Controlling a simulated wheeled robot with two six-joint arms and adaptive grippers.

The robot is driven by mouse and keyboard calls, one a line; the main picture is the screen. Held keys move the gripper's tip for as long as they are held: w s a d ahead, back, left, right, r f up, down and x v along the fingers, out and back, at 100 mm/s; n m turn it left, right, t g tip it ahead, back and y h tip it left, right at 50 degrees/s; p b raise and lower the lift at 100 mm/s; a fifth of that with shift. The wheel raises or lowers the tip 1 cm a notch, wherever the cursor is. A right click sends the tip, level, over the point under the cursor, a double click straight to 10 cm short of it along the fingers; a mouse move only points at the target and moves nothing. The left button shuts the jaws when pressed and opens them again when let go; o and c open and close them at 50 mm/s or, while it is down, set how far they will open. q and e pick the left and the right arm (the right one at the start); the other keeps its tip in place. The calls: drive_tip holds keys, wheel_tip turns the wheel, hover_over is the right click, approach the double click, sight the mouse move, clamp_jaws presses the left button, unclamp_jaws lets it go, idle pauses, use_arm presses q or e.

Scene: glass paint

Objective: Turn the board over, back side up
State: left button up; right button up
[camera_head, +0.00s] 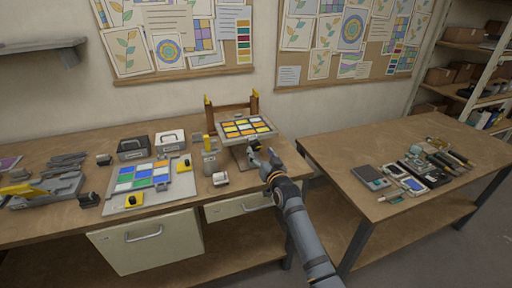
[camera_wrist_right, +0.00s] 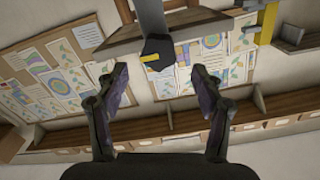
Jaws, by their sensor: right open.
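A board (camera_head: 247,128) with yellow, orange and pale panes in a light frame sits tilted on a stand with wooden posts, at the back of the bench. My right gripper (camera_head: 260,156) is just below its front edge. In the right wrist view, the right gripper (camera_wrist_right: 160,82) is open and empty, its two fingers spread. A dark knob with a yellow mark (camera_wrist_right: 158,47) shows beyond and between the fingertips, apparently apart from them. The board's back is not clearly seen. My left gripper is in neither view.
A flat panel with blue, green and white panes (camera_head: 112,208) lies on the bench to the left, with small black-and-yellow clamps around it. A grey canister (camera_head: 209,157) and a small white roll (camera_head: 220,179) stand left of my right arm. A second table (camera_head: 345,150) is on the right.

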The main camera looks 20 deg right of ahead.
sight(257, 146)
drive_tip(key=w, duration=0.4)
drive_tip(key=shift+w+f, duration=0.1)
drive_tip(key=shift+w, duration=0.1)
clamp_jaws()
